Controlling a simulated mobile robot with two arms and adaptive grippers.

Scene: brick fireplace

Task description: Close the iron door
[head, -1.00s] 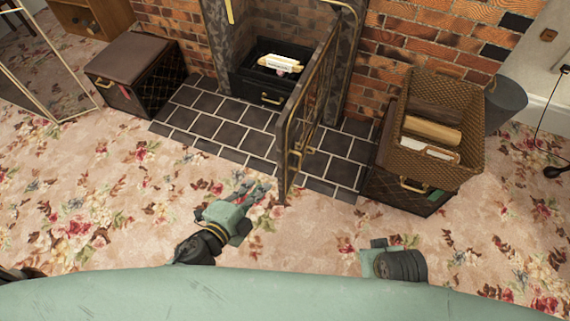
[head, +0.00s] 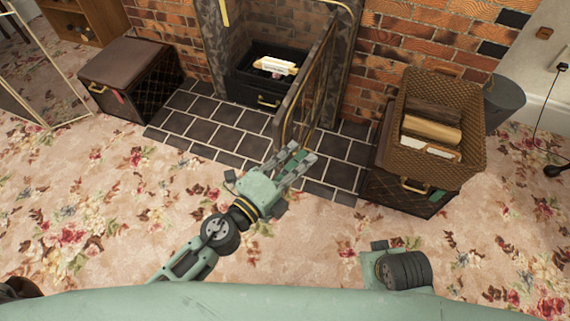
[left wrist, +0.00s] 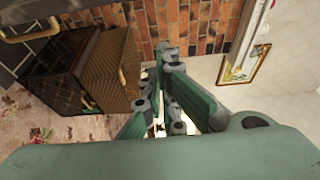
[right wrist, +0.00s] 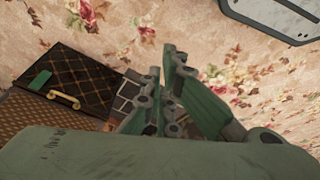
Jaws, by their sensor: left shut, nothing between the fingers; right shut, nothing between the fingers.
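The iron door (head: 314,82) of the fireplace stands open in the head view, swung out over the dark tiles, with brass trim along its edges. My left gripper (head: 300,155) is shut and empty at the door's lower front end, overlapping it in the picture and hiding its lower corner. I cannot tell whether they touch. Its fingers also show in the left wrist view (left wrist: 156,72). The fireplace opening (head: 265,45) is uncovered to the left of the door. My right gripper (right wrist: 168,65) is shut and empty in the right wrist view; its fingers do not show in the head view.
A black crate (head: 412,200) with a wicker basket (head: 478,100) on it stands right of the tiled hearth (head: 215,132). A dark box (head: 128,72) stands to the left. A grate with a pale item sits inside the fireplace. The flowered carpet in front is clear.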

